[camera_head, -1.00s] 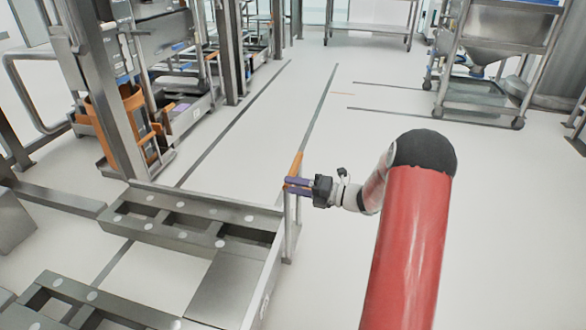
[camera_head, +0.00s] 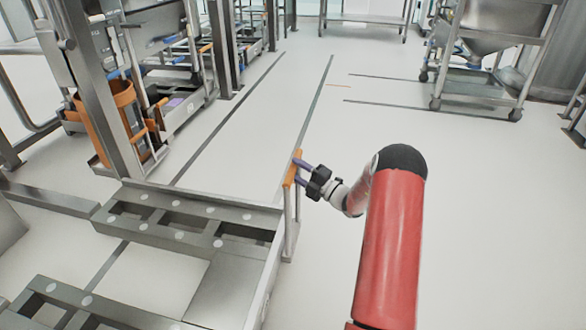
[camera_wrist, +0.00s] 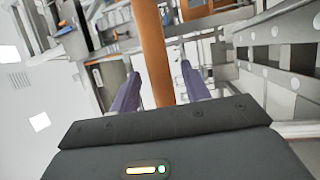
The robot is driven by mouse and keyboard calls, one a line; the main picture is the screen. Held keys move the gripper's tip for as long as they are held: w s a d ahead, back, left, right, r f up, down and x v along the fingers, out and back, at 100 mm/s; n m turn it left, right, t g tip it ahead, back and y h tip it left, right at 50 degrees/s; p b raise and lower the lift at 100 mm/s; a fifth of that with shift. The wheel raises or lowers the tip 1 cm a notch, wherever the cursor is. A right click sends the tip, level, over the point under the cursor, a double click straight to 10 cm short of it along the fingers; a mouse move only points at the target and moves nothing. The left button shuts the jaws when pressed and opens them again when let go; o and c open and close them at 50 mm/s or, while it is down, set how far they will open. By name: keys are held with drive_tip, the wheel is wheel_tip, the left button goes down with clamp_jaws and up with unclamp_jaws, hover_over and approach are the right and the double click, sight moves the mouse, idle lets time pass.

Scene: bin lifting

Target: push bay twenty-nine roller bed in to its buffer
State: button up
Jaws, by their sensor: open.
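The roller bed (camera_head: 275,262) is a low grey metal frame with open slots and pale round discs, at the lower left of the head view. An upright bar with an orange handle (camera_head: 291,170) stands at its right end. My gripper (camera_head: 298,174) is at this handle, its purple fingers reaching in from the right. In the wrist view the orange handle (camera_wrist: 152,45) runs between the two spread fingers, with gaps on both sides. Whether either finger touches it I cannot tell. No bay number is readable.
Steel uprights and a rack with orange parts (camera_head: 125,110) stand at the left. A wheeled steel cart (camera_head: 478,100) is at the upper right. Dark lines (camera_head: 318,105) mark the pale floor, which is clear in the middle and right.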

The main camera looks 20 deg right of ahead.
drive_tip(key=shift+x, duration=0.95)
clamp_jaws()
